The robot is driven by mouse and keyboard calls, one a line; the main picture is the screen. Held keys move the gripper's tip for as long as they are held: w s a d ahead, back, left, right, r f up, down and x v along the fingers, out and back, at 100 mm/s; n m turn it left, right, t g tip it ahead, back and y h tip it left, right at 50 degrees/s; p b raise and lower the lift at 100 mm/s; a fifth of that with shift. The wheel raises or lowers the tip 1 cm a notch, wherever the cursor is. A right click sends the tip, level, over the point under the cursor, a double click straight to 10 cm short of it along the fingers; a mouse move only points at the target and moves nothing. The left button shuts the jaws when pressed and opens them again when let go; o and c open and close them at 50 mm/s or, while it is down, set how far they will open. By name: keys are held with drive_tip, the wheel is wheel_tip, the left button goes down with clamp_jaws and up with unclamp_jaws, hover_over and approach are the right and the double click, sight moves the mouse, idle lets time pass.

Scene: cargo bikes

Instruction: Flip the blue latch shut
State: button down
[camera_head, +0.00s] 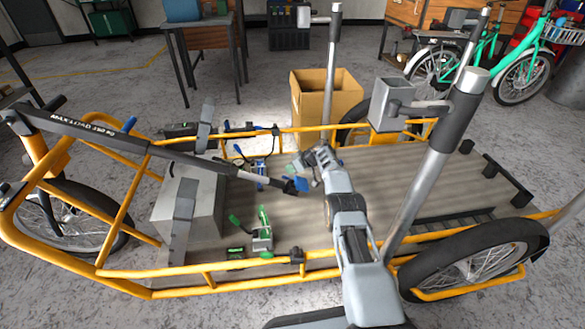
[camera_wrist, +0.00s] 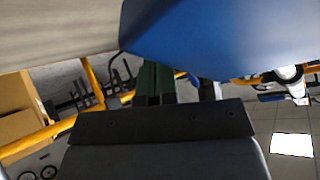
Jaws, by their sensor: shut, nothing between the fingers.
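The blue latch (camera_head: 261,172) is on the cargo bike's deck, near the far rail, left of my gripper. A blue lever tip (camera_head: 239,150) stands up at its left. My gripper (camera_head: 289,186) is shut and empty, reaching over the deck to the right of the latch; whether it touches anything is unclear. A blue piece (camera_head: 300,184) sits at my gripper; I cannot tell whether it is part of it. In the wrist view my gripper (camera_wrist: 156,84) points away beyond a dark bar, and a large blue surface (camera_wrist: 190,38) fills the top.
A green latch (camera_head: 262,238) stands nearer on the same deck. A grey box (camera_head: 190,205) and a dark load bar (camera_head: 110,138) lie left. Yellow rails (camera_head: 190,290) frame the deck. A cardboard box (camera_head: 325,98) stands behind. Bare deck (camera_head: 430,185) extends right.

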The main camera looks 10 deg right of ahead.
drive_tip(key=shift+s+d+p, duration=0.2)
drive_tip(key=shift+d+p, duration=0.2)
drive_tip(key=shift+p, duration=0.6)
drive_tip(key=shift+s+d+f+p, duration=0.3)
drive_tip(key=shift+s+p, duration=0.15)
drive_tip(key=shift+p, duration=0.85)
drive_tip(key=p+v, duration=0.6)
drive_tip(key=v, duration=0.7)
drive_tip(key=shift+s+d+r, duration=0.2)
drive_tip(key=shift+r, duration=0.05)
